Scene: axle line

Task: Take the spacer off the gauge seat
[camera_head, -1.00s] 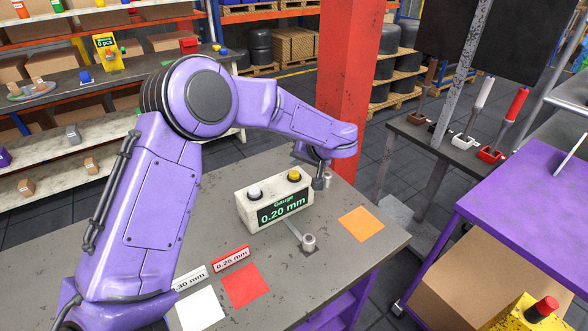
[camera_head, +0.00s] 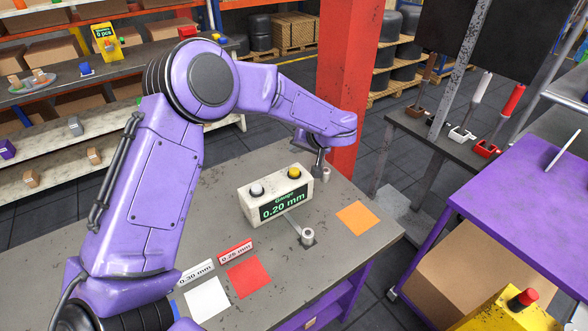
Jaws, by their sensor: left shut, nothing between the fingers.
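The gauge (camera_head: 246,208) is a pale box with a green-lit display reading 0.20 mm and a grey and a yellow button on top. In front of it a flat metal arm runs to a small round metal piece (camera_head: 308,237), which looks like the spacer on the gauge seat. My left gripper (camera_head: 318,174) is shut and empty at the gauge's back right corner, apart from that piece. Another small metal cylinder (camera_head: 327,172) stands just behind the gripper, partly hidden. My right gripper is out of view.
The grey bench (camera_head: 330,265) carries white (camera_head: 208,299), red (camera_head: 249,279) and orange (camera_head: 357,217) squares. Labels reading 0.30 mm (camera_head: 196,272) and 0.25 mm (camera_head: 236,251) stand behind the white and red ones. A red post (camera_head: 345,90) rises behind the bench; a purple table (camera_head: 525,200) is at right.

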